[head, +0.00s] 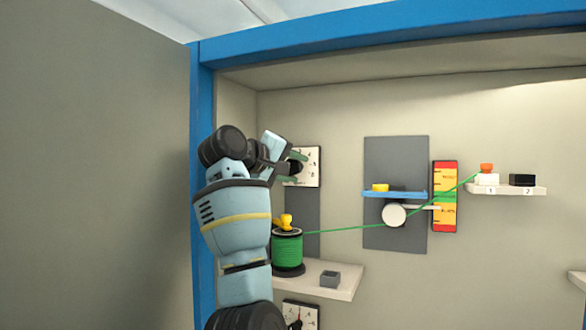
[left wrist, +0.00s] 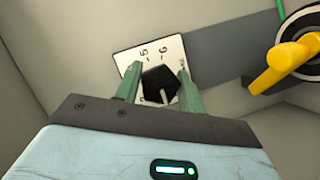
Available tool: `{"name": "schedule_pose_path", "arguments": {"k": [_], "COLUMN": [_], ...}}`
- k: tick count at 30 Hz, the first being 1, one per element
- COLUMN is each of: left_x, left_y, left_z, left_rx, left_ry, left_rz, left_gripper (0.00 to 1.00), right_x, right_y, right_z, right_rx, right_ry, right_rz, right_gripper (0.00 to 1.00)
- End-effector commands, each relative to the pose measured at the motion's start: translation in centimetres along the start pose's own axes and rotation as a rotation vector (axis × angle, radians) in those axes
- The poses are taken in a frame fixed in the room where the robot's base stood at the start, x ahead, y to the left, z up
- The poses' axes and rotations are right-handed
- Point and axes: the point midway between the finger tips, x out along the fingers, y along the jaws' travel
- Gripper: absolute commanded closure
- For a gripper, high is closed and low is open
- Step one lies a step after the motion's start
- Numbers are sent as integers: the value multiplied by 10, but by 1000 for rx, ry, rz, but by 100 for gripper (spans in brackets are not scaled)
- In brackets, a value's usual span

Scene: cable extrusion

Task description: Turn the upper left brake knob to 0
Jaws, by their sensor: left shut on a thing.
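The upper left brake knob (left wrist: 160,82) is black, on a white dial plate (left wrist: 127,58) with numbers; a 5 and a 6 can be read in the left wrist view. A thin white mark on the knob points toward my gripper body. My left gripper (head: 292,164) has its green fingers on both sides of the knob, shut on it; it also shows in the left wrist view (left wrist: 159,88). The dial plate in the head view (head: 312,168) is partly hidden by my gripper. The other numbers are hidden or too small to read. My right gripper is out of view.
Below the dial, a green cable spool (head: 287,250) with a yellow handle (head: 286,222) stands on a shelf (head: 345,279) beside a grey block (head: 330,279). A green cable (head: 340,230) runs right past a white roller (head: 394,214). A second dial (head: 309,314) is lower down.

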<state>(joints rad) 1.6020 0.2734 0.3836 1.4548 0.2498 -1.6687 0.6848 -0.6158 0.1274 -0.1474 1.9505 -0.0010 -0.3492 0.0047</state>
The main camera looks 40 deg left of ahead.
Motion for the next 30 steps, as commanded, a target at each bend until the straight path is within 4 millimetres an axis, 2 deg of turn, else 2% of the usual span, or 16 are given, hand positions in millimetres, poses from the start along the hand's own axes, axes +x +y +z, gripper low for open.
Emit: {"name": "schedule_pose_path", "arguments": {"k": [15,30], "left_x": [-1,-1], "left_y": [0,0], "left_z": [-1,-1], "left_rx": [-376,-489], "left_ry": [3,4], "left_rz": [157,204], "left_gripper": [83,83], "right_x": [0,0], "right_y": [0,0], "right_z": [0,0], "right_rx": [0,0], "right_ry": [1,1], "right_rz": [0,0], "right_gripper": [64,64]}}
